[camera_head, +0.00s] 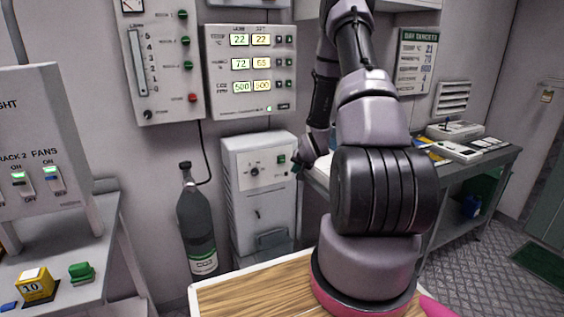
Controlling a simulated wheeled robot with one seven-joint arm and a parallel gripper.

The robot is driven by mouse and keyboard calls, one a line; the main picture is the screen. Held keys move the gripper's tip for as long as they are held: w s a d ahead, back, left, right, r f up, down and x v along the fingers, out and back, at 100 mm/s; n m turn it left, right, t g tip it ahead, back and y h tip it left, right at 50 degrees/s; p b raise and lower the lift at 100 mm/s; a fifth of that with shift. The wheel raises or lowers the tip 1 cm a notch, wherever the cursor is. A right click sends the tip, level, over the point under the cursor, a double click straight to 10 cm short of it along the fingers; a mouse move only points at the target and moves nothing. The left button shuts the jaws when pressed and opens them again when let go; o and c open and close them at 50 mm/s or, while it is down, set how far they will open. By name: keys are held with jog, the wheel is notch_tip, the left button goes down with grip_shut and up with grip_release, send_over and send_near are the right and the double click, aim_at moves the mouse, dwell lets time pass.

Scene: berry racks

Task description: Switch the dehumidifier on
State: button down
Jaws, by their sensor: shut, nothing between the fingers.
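The dehumidifier appears to be the pale grey floor cabinet (240,212) against the back wall, though I can read no name on it. Its upper front has a white panel with a round dark dial (254,172) and a small green switch (281,159) at the right. My gripper (297,169) is shut and empty at the cabinet's upper right, close to the green switch. I cannot tell whether it touches the cabinet. My arm hides the area to the right. The switch's position is too small to tell.
A dark gas cylinder (197,225) stands left of the cabinet. Above hang a display panel (251,105) and a gauge panel with buttons (160,110). A fan switch box (45,130) is at left. A side bench (505,157) with trays stands right. A wooden top (240,297) lies in front.

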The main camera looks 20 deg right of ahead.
aim_at(283, 163)
jog(key=shift+w+a, duration=0.1)
jog(key=shift+w, duration=3.65)
jog(key=shift+w, duration=0.2)
jog(key=shift+w, duration=0.2)
jog(key=shift+w, duration=0.5)
jog(key=shift+s, duration=0.9)
jog(key=s, duration=0.5)
